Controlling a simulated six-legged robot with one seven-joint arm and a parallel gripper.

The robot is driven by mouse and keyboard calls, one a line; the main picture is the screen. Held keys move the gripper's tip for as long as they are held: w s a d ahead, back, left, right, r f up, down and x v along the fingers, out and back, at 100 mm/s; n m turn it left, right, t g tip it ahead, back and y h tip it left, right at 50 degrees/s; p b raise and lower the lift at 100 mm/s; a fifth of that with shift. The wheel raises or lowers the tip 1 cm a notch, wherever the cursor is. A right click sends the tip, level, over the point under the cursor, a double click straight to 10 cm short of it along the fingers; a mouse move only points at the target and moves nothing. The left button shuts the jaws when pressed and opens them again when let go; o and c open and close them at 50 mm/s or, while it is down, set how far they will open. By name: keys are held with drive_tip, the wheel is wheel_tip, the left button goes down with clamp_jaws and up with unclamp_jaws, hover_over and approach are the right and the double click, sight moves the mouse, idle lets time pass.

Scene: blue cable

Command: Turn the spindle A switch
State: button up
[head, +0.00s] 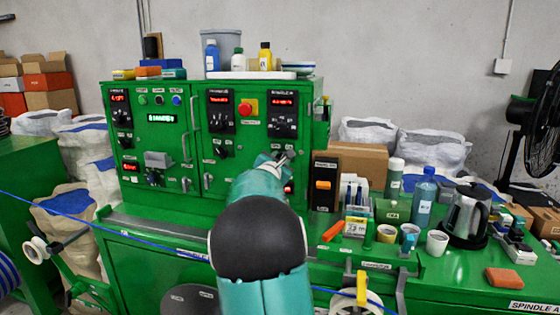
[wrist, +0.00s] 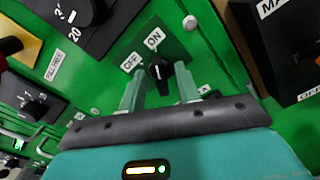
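A black rotary switch knob (wrist: 160,70) with a white mark sits on the green panel in the wrist view, with OFF and ON labels just above it. Its name label cannot be read, and I cannot tell exactly which label the knob points to. My gripper (wrist: 158,82) is open, one finger on each side of the knob, with a gap visible on both sides. In the head view my gripper (head: 279,157) is at the lower right of the cabinet front, below the right-hand dial panel. My arm and gripper mostly hide the switch there.
The green cabinet (head: 160,190) carries other dials, a red button (head: 247,108) and metal handles near my gripper. A black box (head: 324,185) stands just right of it. A blue cable (head: 100,228) runs across the front.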

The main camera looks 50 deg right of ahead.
clamp_jaws()
drive_tip(key=shift+n, duration=0.3)
drive_tip(key=n, duration=0.5)
drive_tip(key=shift+w, duration=0.15)
drive_tip(key=n, duration=0.6)
drive_tip(key=shift+w+a, duration=0.1)
drive_tip(key=shift+w, duration=0.05)
drive_tip(key=shift+n, duration=0.3)
